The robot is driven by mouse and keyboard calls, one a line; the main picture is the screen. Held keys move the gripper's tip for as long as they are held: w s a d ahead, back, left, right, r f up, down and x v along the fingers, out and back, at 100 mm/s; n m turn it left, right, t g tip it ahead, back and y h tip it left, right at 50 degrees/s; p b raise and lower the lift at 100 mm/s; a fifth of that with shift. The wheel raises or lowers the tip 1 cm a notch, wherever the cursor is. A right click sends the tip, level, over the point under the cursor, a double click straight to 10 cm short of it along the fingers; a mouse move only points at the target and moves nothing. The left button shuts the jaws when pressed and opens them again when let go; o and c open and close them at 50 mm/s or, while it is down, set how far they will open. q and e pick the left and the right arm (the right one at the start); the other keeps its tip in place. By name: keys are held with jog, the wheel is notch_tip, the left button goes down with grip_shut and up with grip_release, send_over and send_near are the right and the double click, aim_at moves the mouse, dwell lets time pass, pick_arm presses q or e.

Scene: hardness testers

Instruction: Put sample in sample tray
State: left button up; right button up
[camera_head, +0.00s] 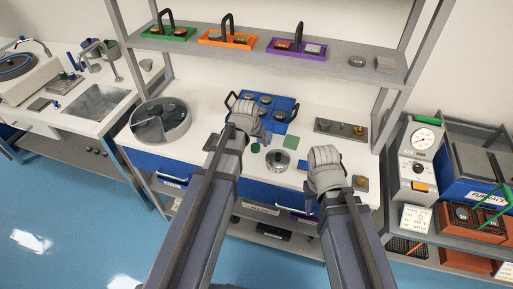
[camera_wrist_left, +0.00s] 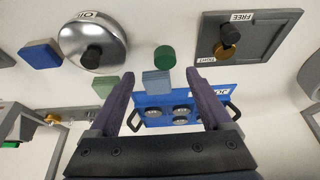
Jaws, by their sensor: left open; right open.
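The blue sample tray (camera_head: 283,125) with two black handles stands at the back of the bench and holds several round metal pieces. It also shows in the left wrist view (camera_wrist_left: 152,124). A small pale blue block (camera_wrist_left: 157,83) appears between the open fingers of my left gripper (camera_wrist_left: 160,76), close to the tray; whether they touch it I cannot tell. My left gripper (camera_head: 262,138) is at the tray's front edge. My right gripper (camera_head: 312,206) is open and empty near the bench's front edge. A green cylinder (camera_wrist_left: 165,57), a green block (camera_wrist_left: 105,85) and a darker blue block (camera_wrist_left: 40,54) lie nearby.
A silver domed pot (camera_head: 279,161) with a black knob stands between my grippers. A large round metal basin (camera_head: 160,125) is at the left. A grey plate (camera_head: 340,130) with knobs is at the right. A shelf (camera_head: 265,47) with coloured carriers hangs above.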

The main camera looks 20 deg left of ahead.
aim_at(255, 146)
pick_arm(q)
jog(key=shift+w+a+b+x, duration=0.15)
jog(key=shift+a+b+x, duration=0.05)
jog(key=shift+b+x, duration=1.45)
jog(key=shift+w+a+b+x, duration=0.1)
jog(key=shift+a+b+x, duration=0.1)
jog(key=shift+b+x, duration=1.4)
jog(key=shift+w+f+p, duration=0.15)
jog(key=shift+p, duration=0.3)
grip_shut()
